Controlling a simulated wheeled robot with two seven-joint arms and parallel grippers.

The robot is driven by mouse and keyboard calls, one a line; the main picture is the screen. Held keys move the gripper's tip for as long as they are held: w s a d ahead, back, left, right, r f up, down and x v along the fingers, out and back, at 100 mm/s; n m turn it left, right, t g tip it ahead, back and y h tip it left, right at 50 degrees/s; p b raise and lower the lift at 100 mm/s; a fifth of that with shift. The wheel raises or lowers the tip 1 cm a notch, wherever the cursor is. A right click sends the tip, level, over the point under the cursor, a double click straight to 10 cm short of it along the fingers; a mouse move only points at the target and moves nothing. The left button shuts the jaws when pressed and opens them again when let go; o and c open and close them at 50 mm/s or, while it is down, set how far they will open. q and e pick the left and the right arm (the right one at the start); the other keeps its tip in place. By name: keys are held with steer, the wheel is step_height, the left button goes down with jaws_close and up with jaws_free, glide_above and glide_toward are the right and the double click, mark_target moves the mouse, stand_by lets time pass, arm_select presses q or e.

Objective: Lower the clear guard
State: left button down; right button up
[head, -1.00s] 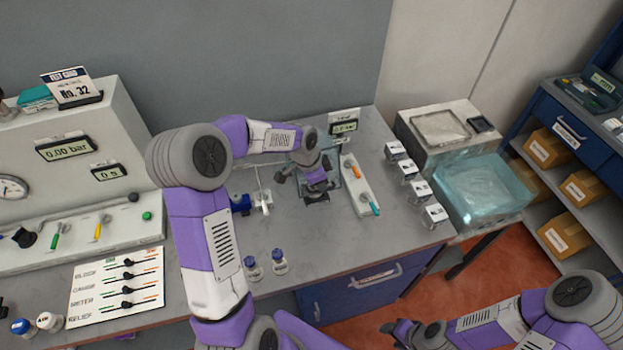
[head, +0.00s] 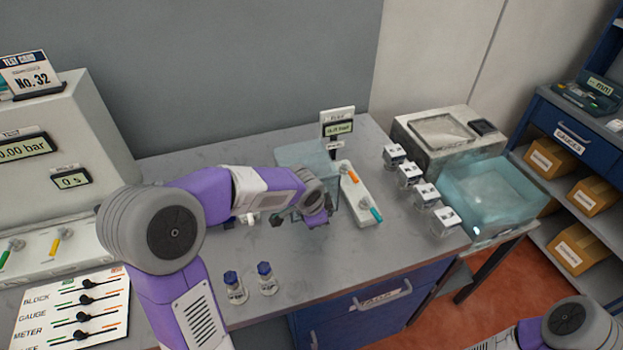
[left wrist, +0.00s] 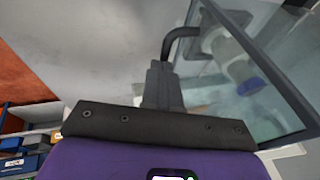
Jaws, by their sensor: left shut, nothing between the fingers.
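The clear guard (head: 300,155) is a bluish see-through box or panel near the back of the bench, left of the small display stand. My left forearm and wrist cover its lower front, so its exact tilt is hard to tell. In the left wrist view a clear pane with a dark edge (left wrist: 262,72) slants across the right side. My left gripper (left wrist: 160,85) is shut and empty beside that pane. A dark bent rod (left wrist: 180,40) shows just beyond the fingertips; I cannot tell whether they touch it. My right gripper is out of view.
A white block with orange and teal levers (head: 358,195) stands right of my left wrist. Two blue-capped vials (head: 250,284) stand in front. Several small white-topped blocks (head: 410,175) and a clear blue tub (head: 490,193) are further right. The bench front is mostly clear.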

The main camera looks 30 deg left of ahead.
arm_select(q)
steer(key=shift+s+d+f, duration=0.1)
steer(key=shift+s+f, duration=0.05)
steer(key=shift+f, duration=0.25)
stand_by(0.3)
steer(key=shift+r, duration=0.5)
steer(key=d+p+v, duration=0.1)
steer(key=p+v, duration=0.3)
steer(key=v, duration=0.9)
steer(key=shift+d, duration=0.15)
